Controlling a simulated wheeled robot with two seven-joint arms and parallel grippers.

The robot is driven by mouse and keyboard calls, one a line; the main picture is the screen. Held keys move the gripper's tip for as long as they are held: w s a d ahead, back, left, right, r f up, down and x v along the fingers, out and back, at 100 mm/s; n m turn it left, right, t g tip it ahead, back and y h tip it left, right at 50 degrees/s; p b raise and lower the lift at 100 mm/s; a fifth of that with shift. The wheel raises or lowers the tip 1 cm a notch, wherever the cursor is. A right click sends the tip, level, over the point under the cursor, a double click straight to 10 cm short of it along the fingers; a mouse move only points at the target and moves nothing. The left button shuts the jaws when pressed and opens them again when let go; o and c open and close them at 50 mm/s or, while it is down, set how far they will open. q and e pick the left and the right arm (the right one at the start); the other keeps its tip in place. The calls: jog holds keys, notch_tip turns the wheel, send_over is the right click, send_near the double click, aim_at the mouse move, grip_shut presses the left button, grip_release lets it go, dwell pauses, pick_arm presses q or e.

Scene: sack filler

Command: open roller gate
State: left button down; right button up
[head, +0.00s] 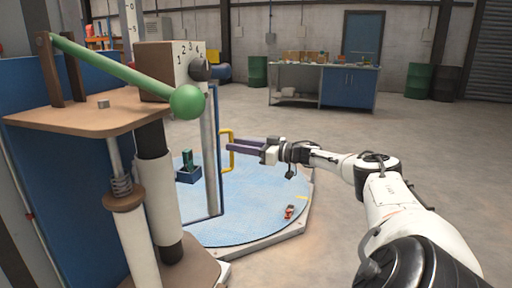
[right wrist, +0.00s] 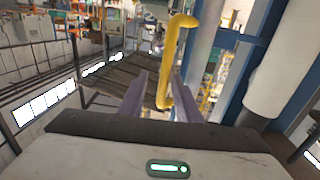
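A yellow handle (head: 232,163) stands upright on the edge of a blue-framed gate (head: 219,190) beside a grey post. My right gripper (head: 231,146) reaches in from the right with its two purple fingers at the handle's upright bar. In the right wrist view, the fingers (right wrist: 158,92) are apart, with the yellow handle (right wrist: 170,60) showing between them, nearer the right finger. I cannot tell whether either finger touches it. The gate's full panel is hard to make out. My left gripper is not in view.
A wooden shelf (head: 75,118) with a green-knobbed lever (head: 187,102) and numbered box (head: 165,68) stands at the left. A round blue platform (head: 260,190) holds a small red toy car (head: 289,212) and a blue-green item (head: 188,168). Floor to the right is clear; a workbench (head: 346,88) stands behind.

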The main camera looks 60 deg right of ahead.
jog(key=s+p, duration=0.2)
jog(key=s, duration=0.4)
jog(key=shift+s+d, duration=0.3)
jog(key=shift+d, duration=0.05)
